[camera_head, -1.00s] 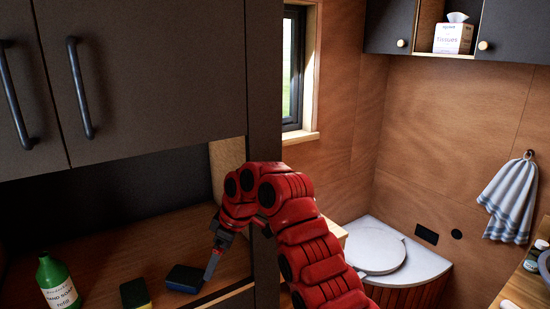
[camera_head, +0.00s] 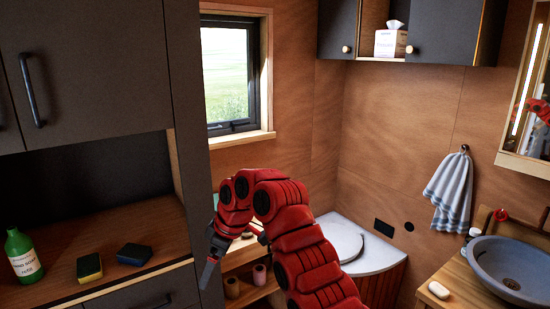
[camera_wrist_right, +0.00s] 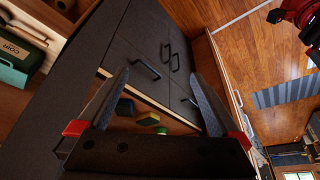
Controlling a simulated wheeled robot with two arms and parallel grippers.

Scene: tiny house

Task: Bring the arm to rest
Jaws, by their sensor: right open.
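My red right arm (camera_head: 300,245) rises from the bottom of the head view and bends over at the wrist. Its gripper (camera_head: 208,272) points down in front of the tall dark panel, right of the counter. In the right wrist view the gripper's two fingers (camera_wrist_right: 160,73) stand wide apart with nothing held between them. My left gripper is not seen in the head view. A red and black robot part (camera_wrist_right: 298,12) shows at the top right of the wrist view; which part it is, I cannot tell.
A green soap bottle (camera_head: 22,257), a yellow-and-dark sponge (camera_head: 89,267) and a dark blue sponge (camera_head: 134,254) stand on the wooden counter (camera_head: 100,228) at left. Shelves with small rolls (camera_head: 259,274) are behind the arm. A basin (camera_head: 512,268) is at right.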

